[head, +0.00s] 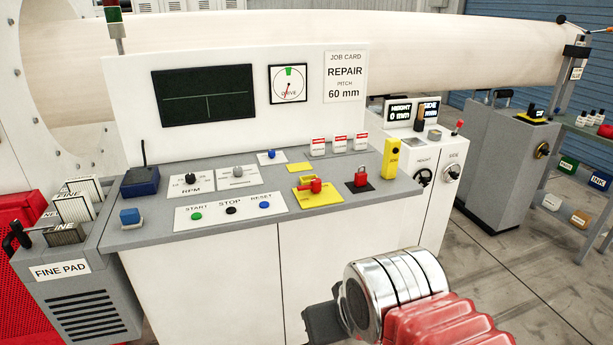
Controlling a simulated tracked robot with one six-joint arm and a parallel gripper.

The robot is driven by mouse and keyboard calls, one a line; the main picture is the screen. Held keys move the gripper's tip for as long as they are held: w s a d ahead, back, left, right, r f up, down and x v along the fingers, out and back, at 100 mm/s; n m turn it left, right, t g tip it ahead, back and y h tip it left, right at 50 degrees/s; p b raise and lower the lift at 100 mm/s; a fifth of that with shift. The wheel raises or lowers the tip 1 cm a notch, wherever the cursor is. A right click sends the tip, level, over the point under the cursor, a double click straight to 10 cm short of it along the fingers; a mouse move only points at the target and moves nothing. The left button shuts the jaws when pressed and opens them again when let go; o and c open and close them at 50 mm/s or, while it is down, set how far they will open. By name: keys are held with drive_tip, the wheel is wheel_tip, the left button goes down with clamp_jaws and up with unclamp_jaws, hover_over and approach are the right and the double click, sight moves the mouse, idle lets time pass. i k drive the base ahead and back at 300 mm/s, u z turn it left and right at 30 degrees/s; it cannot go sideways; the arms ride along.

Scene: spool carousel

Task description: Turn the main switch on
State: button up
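A red rotary handle (312,186) sits on a yellow plate (325,197) on the grey top of the white control desk. It looks like the main switch, though its label is too small to read. The handle lies roughly crosswise, pointing left and right. My gripper (322,322) shows only as a dark block at the bottom, left of my chrome and red wrist. It is in front of the desk, nearer the camera and apart from the handle. Its fingers are not clearly seen, so I cannot tell whether they are open or shut.
START, STOP and RESET buttons (231,210) lie to the left. The dark screen (204,95) and the drive dial (289,84) stand behind.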

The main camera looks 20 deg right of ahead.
sight(315, 185)
drive_tip(key=u, duration=0.1)
drive_tip(key=i, duration=1.5)
drive_tip(key=u, duration=0.05)
